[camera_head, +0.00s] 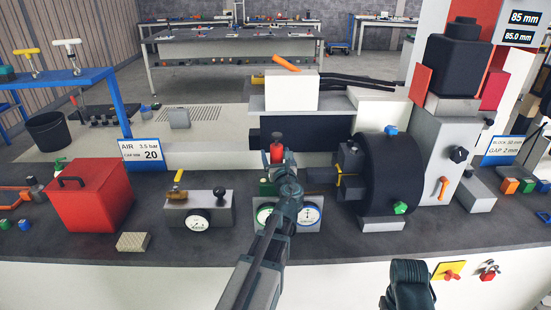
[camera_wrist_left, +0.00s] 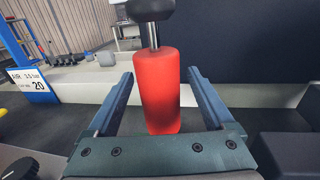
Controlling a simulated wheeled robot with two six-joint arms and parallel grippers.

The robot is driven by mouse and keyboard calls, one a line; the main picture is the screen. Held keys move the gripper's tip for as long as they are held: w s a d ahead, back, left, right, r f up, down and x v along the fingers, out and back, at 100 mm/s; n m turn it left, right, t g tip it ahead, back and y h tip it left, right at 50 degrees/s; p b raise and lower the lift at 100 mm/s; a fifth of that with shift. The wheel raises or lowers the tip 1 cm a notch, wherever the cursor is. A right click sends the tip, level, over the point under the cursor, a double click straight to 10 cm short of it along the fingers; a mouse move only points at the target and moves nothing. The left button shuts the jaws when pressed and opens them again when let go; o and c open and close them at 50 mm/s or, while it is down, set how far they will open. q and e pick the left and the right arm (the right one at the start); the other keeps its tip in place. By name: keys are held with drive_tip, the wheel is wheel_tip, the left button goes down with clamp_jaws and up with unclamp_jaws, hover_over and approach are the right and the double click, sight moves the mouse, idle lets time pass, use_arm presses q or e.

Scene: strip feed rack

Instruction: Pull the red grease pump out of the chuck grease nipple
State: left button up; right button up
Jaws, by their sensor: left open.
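The red grease pump (camera_head: 276,153) stands upright behind my left gripper in the head view. In the left wrist view it is a red cylinder (camera_wrist_left: 160,92) with a metal rod and a black knob on top. My left gripper (camera_head: 286,170) is open. Its two fingers (camera_wrist_left: 160,74) lie on either side of the pump, with gaps visible on both sides. The pump's lower end and the grease nipple are hidden by my gripper. The big black chuck (camera_head: 400,170) stands to the right, with dark blocks on its left side.
Gauge blocks (camera_head: 223,216) stand on the bench near my left arm. A red box (camera_head: 90,195) is at the left. A white block (camera_head: 291,92) with an orange handle stands behind the pump. Part of my right arm shows at the bottom right. Bench between red box and gauges is partly free.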

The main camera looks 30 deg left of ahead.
use_arm(q)
drive_tip(key=shift+x, duration=0.9)
clamp_jaws()
